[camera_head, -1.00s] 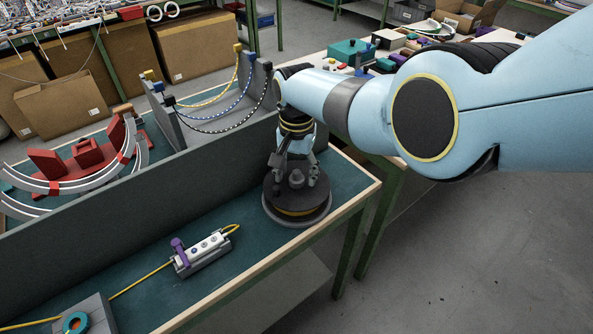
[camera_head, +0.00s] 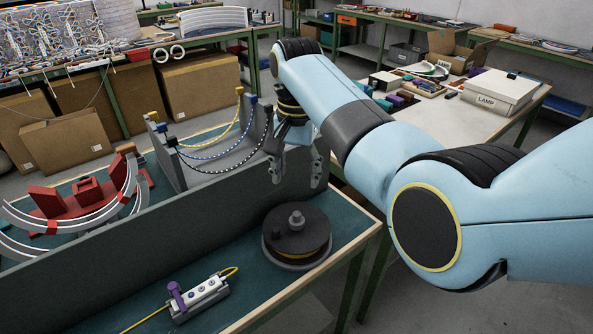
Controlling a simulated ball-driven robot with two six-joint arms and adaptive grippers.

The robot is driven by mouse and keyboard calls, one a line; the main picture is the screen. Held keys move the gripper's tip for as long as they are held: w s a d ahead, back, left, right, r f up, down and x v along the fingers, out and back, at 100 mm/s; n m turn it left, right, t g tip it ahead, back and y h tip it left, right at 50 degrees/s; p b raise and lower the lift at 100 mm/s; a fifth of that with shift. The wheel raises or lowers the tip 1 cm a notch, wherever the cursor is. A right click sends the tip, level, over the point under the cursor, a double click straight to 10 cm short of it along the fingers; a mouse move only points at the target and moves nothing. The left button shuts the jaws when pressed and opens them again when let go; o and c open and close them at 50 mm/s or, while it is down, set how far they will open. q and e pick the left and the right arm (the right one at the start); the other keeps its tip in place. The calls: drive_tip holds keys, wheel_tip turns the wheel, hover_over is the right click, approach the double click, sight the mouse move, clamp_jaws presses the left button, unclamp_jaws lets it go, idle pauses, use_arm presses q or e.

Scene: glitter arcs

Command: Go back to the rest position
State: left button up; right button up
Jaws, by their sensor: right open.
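My right gripper (camera_head: 297,170) hangs fingers-down above the back right of the teal workbench (camera_head: 345,228). Its two fingers are apart with nothing between them. Below it, and apart from it, a round black spool (camera_head: 296,229) with a knob on top and yellow winding rests on the bench. My right arm reaches in from the right edge. My left gripper is not in view.
A grey divider (camera_head: 150,236) runs along the bench. Behind it are a grey cable stand (camera_head: 213,164) with several cords and a red arc fixture (camera_head: 82,204). A white-and-purple connector block (camera_head: 200,297) lies in front. A side table with a LAMP box (camera_head: 498,92) stands right.

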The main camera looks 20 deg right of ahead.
idle(0.4)
drive_tip(key=s+d+f+n+t, duration=0.1)
drive_tip(key=s+d+f, duration=0.25)
drive_tip(key=s, duration=0.35)
drive_tip(key=s+d+f+n+t, duration=0.1)
drive_tip(key=s+d+f+n, duration=0.1)
drive_tip(key=s+d, duration=0.45)
drive_tip(key=s+d+r+n+t, duration=0.1)
drive_tip(key=s+r+n, duration=0.25)
drive_tip(key=s, duration=0.65)
drive_tip(key=s+r+n+t, duration=0.15)
drive_tip(key=s+r, duration=0.25)
drive_tip(key=s, duration=0.6)
wheel_tip(320, 180, down, 33)
drive_tip(key=d+g+h+b, duration=0.1)
drive_tip(key=d+g+b, duration=0.1)
drive_tip(key=b, duration=0.6)
drive_tip(key=s+f+g+b, duration=0.1)
drive_tip(key=s+f+b, duration=0.3)
drive_tip(key=s+f, duration=0.6)
drive_tip(key=s+d+f+b, duration=0.1)
drive_tip(key=s+f+b, duration=0.2)
drive_tip(key=s+f, duration=0.6)
wheel_tip(320, 180, down, 6)
drive_tip(key=shift+s+d+f+g+b, duration=0.1)
drive_tip(key=shift+s+d+g+b, duration=0.2)
drive_tip(key=shift+s+g+b, duration=0.1)
